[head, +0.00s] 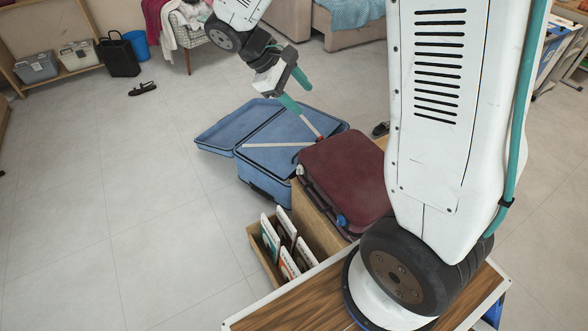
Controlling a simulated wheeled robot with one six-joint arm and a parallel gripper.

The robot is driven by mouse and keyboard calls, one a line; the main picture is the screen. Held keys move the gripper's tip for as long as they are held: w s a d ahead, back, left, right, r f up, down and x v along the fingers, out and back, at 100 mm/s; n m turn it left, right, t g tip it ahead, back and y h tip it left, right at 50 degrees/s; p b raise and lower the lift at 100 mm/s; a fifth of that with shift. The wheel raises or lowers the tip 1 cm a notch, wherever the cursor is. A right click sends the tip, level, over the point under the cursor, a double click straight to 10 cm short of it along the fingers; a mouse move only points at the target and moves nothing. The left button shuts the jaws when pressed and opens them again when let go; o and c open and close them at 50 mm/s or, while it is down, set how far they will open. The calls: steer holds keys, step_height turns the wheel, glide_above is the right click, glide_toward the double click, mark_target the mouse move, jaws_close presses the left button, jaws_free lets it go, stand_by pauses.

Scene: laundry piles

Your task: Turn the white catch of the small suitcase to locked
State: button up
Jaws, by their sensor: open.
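A small dark red suitcase (347,172) lies flat and closed on top of a brown box. Along its left side are a dark handle-like edge, a small pale spot (300,170) and a blue fitting (341,221). The pale spot may be the white catch, but it is too small to tell its position. My gripper (297,92) is open, with teal fingers apart, above the open blue suitcase (268,178). It is behind and left of the red suitcase, and appears empty.
The blue suitcase has its lid folded back to the left and pale straps inside. A box of upright folders (262,272) stands before the red suitcase. A wooden tabletop (300,310) is in front. The left floor is mostly clear; a dark sandal (142,89) lies there.

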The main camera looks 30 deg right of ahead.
mark_target(297, 168)
steer(key=w+f+n+t+h, duration=0.15)
steer(key=w+f+n, duration=0.25)
steer(key=f, duration=0.9)
steer(key=w+a+f+n+t+h, duration=0.1)
steer(key=w+f+n+h, duration=0.25)
steer(key=f, duration=0.95)
steer(key=w+f+n+t+h, duration=0.15)
steer(key=w+f+n, duration=0.25)
steer(key=f, duration=0.8)
steer(key=shift+g, duration=0.5)
steer(key=x, duration=0.7)
steer(key=shift+d+f, duration=0.3)
steer(key=c, duration=1)
